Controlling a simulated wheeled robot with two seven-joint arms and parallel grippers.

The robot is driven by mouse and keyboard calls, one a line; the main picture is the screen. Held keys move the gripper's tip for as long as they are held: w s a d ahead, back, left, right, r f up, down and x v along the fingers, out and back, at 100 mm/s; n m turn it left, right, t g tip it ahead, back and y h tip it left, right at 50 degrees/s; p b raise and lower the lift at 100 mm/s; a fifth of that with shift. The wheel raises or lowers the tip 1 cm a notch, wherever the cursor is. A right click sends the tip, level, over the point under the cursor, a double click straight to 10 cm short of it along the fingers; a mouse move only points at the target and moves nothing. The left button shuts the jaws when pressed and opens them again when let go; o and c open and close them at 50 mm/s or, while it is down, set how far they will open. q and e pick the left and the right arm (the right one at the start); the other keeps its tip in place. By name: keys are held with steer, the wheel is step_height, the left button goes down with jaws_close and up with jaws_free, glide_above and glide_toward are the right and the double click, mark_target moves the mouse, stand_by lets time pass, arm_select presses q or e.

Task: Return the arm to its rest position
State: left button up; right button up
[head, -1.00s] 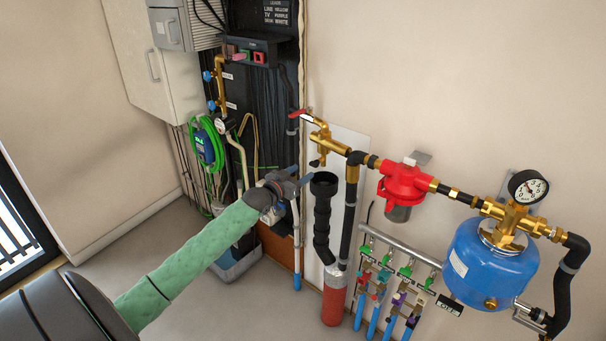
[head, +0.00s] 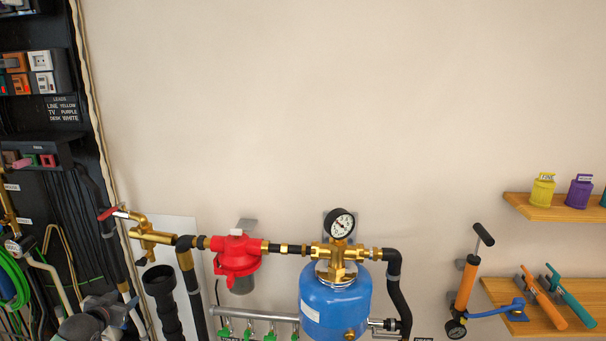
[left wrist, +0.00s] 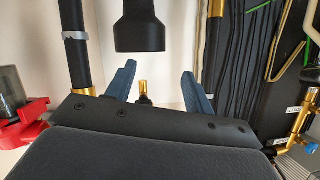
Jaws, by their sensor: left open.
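My left gripper (head: 122,312) shows at the bottom left of the head view, with my arm mostly cut off by the lower edge. In the left wrist view its two blue fingers (left wrist: 158,88) stand apart with nothing held between them. A small brass fitting (left wrist: 143,88) shows beyond the gap. A black funnel-topped drain pipe (head: 158,280) is just right of the gripper in the head view; its dark end also shows above the fingers in the left wrist view (left wrist: 140,30). My right gripper is not in view.
A brass tap (head: 152,238) with a red lever, a red filter (head: 237,256), a blue tank (head: 335,302) and a dial gauge (head: 341,224) run along the wall. A black cable cabinet (head: 60,200) stands left. Shelves (head: 550,210) and an orange pump (head: 466,285) are right. The upper wall is bare.

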arm_select(q)
steer(key=s+d+f+g, duration=0.3)
steer(key=s+d+f, duration=0.25)
steer(key=f, duration=0.35)
steer(key=s+d+f+g+y, duration=0.1)
steer(key=s+d+f+g, duration=0.1)
steer(key=s+d+f, duration=0.6)
steer(key=s+d+f+g, duration=0.2)
steer(key=s+f+g, duration=0.15)
steer(key=f, duration=0.75)
steer(key=s+d+f+g+h, duration=0.1)
steer(key=s+d+f, duration=0.4)
steer(key=s+d, duration=0.2)
steer(key=s+d+f+g, duration=0.1)
steer(key=s+d+f, duration=0.4)
steer(key=s+d, duration=0.3)
steer(key=s+d+f+g+h, duration=0.1)
steer(key=s+d+f, duration=0.5)
steer(key=s, duration=0.7)
steer(key=shift+s+d+g+h, duration=0.35)
steer(key=shift+d+g, duration=0.2)
steer(key=shift+d, duration=0.6)
